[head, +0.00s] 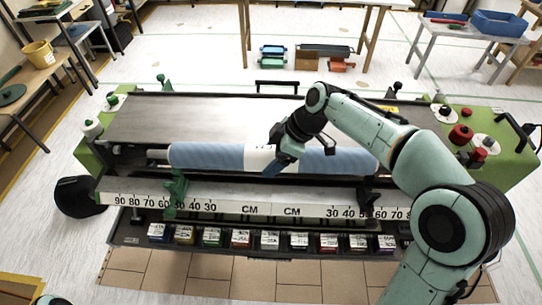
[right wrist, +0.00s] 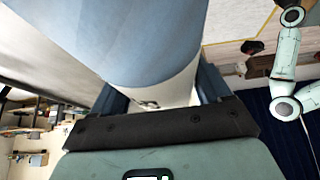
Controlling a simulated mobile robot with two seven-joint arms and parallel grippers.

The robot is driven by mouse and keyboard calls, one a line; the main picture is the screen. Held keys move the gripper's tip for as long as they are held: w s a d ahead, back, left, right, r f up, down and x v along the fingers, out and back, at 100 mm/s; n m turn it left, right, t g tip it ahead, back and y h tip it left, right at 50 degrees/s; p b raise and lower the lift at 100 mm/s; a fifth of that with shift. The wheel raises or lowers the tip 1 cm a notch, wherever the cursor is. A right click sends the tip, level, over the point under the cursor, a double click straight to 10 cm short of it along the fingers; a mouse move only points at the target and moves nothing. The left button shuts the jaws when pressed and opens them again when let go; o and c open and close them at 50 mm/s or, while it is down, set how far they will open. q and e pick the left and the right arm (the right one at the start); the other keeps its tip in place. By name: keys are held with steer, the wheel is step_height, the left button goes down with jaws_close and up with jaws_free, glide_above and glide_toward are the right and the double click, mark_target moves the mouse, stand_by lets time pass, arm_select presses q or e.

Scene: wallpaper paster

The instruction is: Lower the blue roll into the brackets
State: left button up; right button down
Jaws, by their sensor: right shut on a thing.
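The blue roll (head: 208,156) has a white band around its middle and lies crosswise along the front of the pasting machine (head: 190,115). My right gripper (head: 276,164) is shut on the roll at the white band, with its fingers on either side. The right wrist view shows the roll (right wrist: 130,35) close up between the blue fingers. A grey spindle end (head: 155,154) sticks out at the roll's left. The bracket area is dark and partly covered by the roll, so I cannot tell whether the roll is seated. My left gripper does not show.
A white ruler bar (head: 240,208) runs along the machine's front, with a green clamp (head: 176,190) standing up at its left. Below it is a row of several coloured boxes (head: 240,238). Red knobs (head: 461,134) stand on the right green end panel (head: 500,140).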

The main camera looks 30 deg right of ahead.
steer(key=shift+w+r, duration=0.1)
steer(key=shift+b, duration=0.3)
step_height(320, 180, down, 3)
steer(key=b, duration=0.2)
steer(key=shift+b, duration=0.3)
steer(key=shift+f+b, duration=1.05)
steer(key=shift+f, duration=0.3)
stand_by(0.7)
steer(key=shift+f+b, duration=1.7)
steer(key=shift+f+b, duration=1.25)
steer(key=shift+f, duration=0.3)
